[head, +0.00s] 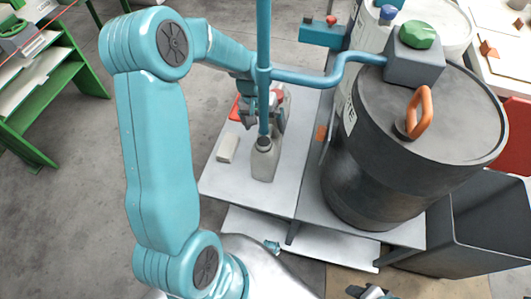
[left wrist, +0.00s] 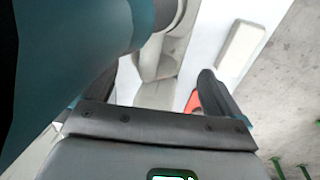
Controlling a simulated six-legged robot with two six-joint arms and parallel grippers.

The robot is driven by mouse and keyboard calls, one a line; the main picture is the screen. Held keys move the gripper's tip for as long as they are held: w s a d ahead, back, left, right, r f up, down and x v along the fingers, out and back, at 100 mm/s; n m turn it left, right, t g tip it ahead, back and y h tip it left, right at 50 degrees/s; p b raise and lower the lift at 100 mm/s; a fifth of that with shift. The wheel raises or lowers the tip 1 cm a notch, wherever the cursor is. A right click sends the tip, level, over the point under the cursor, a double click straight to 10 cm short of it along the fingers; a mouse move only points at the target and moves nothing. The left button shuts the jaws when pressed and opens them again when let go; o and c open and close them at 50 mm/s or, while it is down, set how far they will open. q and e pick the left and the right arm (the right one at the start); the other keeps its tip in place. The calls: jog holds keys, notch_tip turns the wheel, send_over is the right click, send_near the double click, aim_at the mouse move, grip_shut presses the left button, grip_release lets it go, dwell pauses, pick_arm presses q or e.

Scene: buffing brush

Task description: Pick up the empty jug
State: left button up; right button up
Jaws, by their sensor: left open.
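A grey jug (head: 264,166) with a dark cap stands on the pale low shelf; I cannot tell whether it is empty. Behind it is another pale container (head: 284,106), partly hidden by the teal pipe and my gripper. My left gripper (head: 250,112) is open, just beyond the grey jug and beside the rear container. In the left wrist view a pale grey jug shape (left wrist: 157,68) lies ahead of the gripper, partly hidden by a teal shape; which container it is, I cannot tell. What seems to be my right gripper (head: 371,292) is cut off at the bottom edge.
A vertical teal pipe (head: 264,60) stands right by my gripper. A dark drum (head: 370,190) stands to the right, with a grey bin (head: 480,225) beside it. A pale block (head: 228,148) and a red item (head: 235,112) lie on the shelf. Green racks stand far left.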

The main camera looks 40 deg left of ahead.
pick_arm(q)
jog(key=f, duration=0.1)
jog(key=w+f, duration=0.1)
jog(key=f, duration=0.1)
jog(key=shift+w+d+f, duration=0.2)
jog(key=shift+d+f, duration=0.05)
jog(key=shift+d, duration=0.1)
jog(key=shift+s, duration=0.3)
jog(key=shift+w, duration=0.1)
jog(key=shift+w+f, duration=0.15)
jog(key=shift+c, duration=1.2)
jog(key=shift+s, duration=0.2)
jog(key=c, duration=1)
jog(key=shift+w, duration=0.15)
pick_arm(e)
jog(key=shift+w+f, duration=0.2)
jog(key=shift+f, duration=0.3)
